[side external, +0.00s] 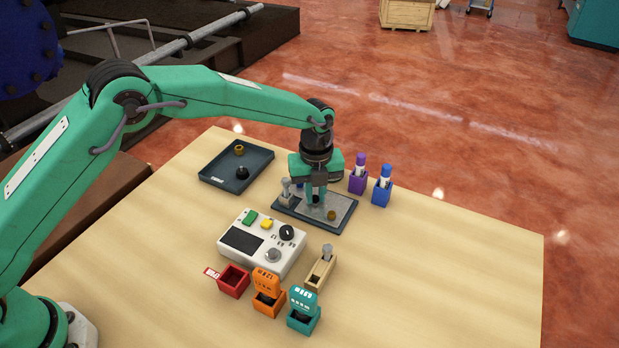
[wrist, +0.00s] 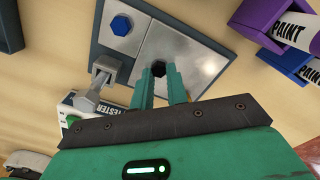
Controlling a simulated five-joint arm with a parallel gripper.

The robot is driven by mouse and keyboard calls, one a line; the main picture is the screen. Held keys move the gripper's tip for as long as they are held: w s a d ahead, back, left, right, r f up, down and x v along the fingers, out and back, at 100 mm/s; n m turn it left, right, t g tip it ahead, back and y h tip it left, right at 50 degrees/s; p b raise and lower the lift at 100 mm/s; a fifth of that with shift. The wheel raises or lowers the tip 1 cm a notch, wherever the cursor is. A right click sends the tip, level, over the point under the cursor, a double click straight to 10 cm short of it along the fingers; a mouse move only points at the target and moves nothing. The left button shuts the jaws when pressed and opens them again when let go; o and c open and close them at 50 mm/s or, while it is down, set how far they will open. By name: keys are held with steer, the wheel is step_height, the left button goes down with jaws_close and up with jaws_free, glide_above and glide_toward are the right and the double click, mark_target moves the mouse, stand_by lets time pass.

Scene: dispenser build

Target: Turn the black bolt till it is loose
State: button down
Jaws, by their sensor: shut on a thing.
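In the wrist view, the black bolt (wrist: 158,68) sits in the grey metal plate of a fixture (wrist: 195,50). Its dark head shows between the tips of my two teal fingers (wrist: 165,78). In the side view, my gripper (side external: 316,204) points down at the fixture (side external: 342,205) and hides the black bolt. My gripper is shut on the bolt head. How loose the bolt is cannot be told.
A blue hex bolt (wrist: 121,25) and a grey clamp (wrist: 103,74) are beside the bolt; a brass piece (side external: 331,215) is on the plate. Purple (side external: 358,183) and blue (side external: 381,193) paint holders stand right, a tester (side external: 262,241) front left, a dark tray (side external: 257,163) back left.

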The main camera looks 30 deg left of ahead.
steer(key=n, duration=0.7)
steer(key=shift+w+d, duration=0.1)
steer(key=n, duration=0.7)
steer(key=shift+w, duration=0.1)
steer(key=n, duration=0.6)
steer(key=shift+w+n, duration=0.1)
steer(key=shift+n, duration=0.2)
steer(key=n, duration=0.7)
steer(key=shift+a+r, duration=0.1)
steer(key=shift+a, duration=0.1)
steer(key=c, duration=1.4)
jaws_free()
